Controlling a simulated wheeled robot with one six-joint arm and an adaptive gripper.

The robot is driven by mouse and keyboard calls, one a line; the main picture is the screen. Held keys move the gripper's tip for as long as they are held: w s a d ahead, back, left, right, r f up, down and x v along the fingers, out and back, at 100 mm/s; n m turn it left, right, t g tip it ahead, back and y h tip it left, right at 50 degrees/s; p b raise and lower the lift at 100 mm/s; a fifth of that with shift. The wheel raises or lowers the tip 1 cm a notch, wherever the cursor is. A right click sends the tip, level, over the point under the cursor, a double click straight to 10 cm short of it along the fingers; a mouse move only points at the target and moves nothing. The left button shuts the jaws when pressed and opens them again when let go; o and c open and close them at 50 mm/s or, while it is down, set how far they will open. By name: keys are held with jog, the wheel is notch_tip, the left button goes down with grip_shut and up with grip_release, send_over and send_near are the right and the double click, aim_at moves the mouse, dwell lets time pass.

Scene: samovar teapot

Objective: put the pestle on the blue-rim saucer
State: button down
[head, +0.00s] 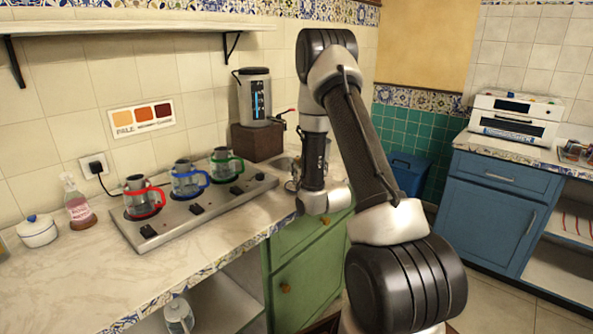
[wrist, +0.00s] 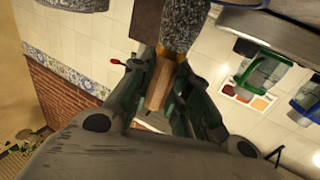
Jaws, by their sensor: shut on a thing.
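In the wrist view my gripper (wrist: 166,68) is shut on the pestle (wrist: 184,24). The pestle has a speckled grey stone end, and a tan, wood-like part sits between the fingers. In the head view my wrist hides most of the gripper and the pestle, above the counter by the sink.
A steel hob (head: 195,212) carries red, blue and green-handled glass pots. A kettle-like urn (head: 256,97) stands on a brown block (head: 257,141) behind my gripper. A sugar pot (head: 37,230) and pink bottle (head: 77,205) stand left. The front counter (head: 70,285) is clear.

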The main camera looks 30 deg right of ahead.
jog(key=shift+f, duration=0.55)
jog(key=c, duration=1.3)
grip_release()
jog(key=shift+f, duration=0.15)
jog(key=shift+c, duration=0.2)
